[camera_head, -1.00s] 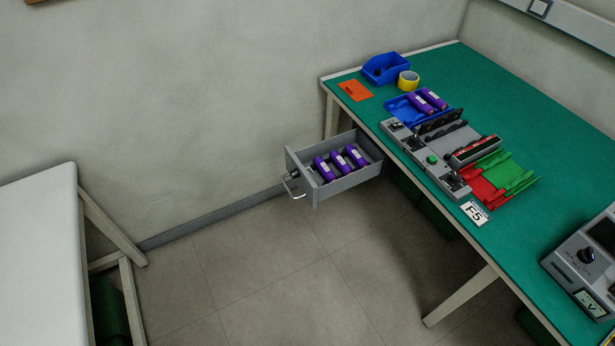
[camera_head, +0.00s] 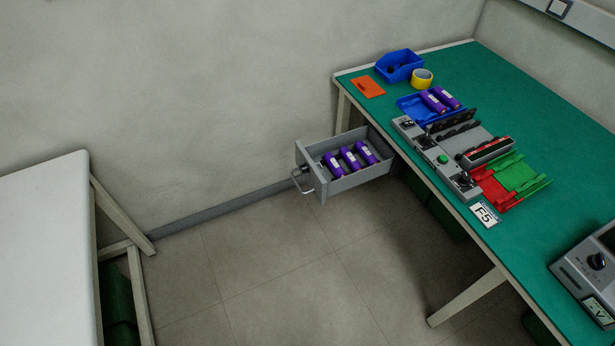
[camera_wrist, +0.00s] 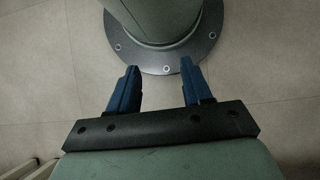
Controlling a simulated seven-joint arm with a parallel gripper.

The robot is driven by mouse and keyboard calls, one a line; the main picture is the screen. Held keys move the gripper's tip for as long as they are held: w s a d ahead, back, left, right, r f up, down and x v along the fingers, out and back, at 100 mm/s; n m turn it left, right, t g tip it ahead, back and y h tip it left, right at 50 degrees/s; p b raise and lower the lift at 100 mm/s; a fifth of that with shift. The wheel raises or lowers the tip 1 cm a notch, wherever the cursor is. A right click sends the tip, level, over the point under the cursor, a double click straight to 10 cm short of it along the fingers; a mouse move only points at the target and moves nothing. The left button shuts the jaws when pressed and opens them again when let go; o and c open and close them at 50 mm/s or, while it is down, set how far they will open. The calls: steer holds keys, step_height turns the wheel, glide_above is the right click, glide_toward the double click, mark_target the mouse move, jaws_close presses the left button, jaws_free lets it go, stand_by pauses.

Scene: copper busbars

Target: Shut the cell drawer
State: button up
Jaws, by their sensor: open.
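The grey cell drawer (camera_head: 363,178) stands pulled out from under the left edge of the green-topped bench, in the head view. Its front has a metal handle (camera_head: 302,181) facing left. Several purple cells (camera_head: 350,158) lie inside the drawer. My gripper (camera_wrist: 158,80) shows only in the wrist view. Its two blue fingers are spread apart with nothing between them, over the floor and my own base. The drawer does not show in the wrist view, and my gripper is not in the head view.
The bench (camera_head: 540,120) carries a blue bin (camera_head: 400,66), yellow tape (camera_head: 422,79), a blue tray with two purple cells, a grey fixture (camera_head: 436,155), and red and green trays (camera_head: 517,175). A white table (camera_head: 45,240) stands at left. Floor before the drawer is clear.

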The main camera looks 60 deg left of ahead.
steer(key=a+n, duration=0.1)
steer(key=a, duration=0.1)
steer(key=a+n+h, duration=0.1)
steer(key=a, duration=0.1)
steer(key=w+a+n, duration=0.1)
steer(key=a, duration=0.1)
steer(key=shift+a+r+t+h, duration=0.3)
steer(key=shift+r+t+h, duration=0.05)
steer(key=shift+t+h, duration=0.05)
jaws_close()
steer(key=s+a+n+t+h, duration=0.15)
steer(key=a+n+t, duration=0.45)
steer(key=a, duration=1.8)
steer(key=s+a+r+n+t+y, duration=0.1)
steer(key=s+a+r+n+t, duration=0.35)
steer(key=a, duration=0.85)
steer(key=s+a+r+n+t+y, duration=0.1)
steer(key=s+a+r+n+t, duration=0.15)
steer(key=s+a+n, duration=0.75)
steer(key=s+a+r+n+t+y, duration=0.1)
steer(key=s+a+r+t, duration=0.2)
steer(key=a, duration=1.3)
steer(key=n+t, duration=0.8)
steer(key=n, duration=0.3)
glide_toward(317, 178)
steer(key=shift+y, duration=0.25)
steer(key=w, duration=0.7)
steer(key=shift+d+r, duration=0.2)
steer(key=shift+d, duration=0.05)
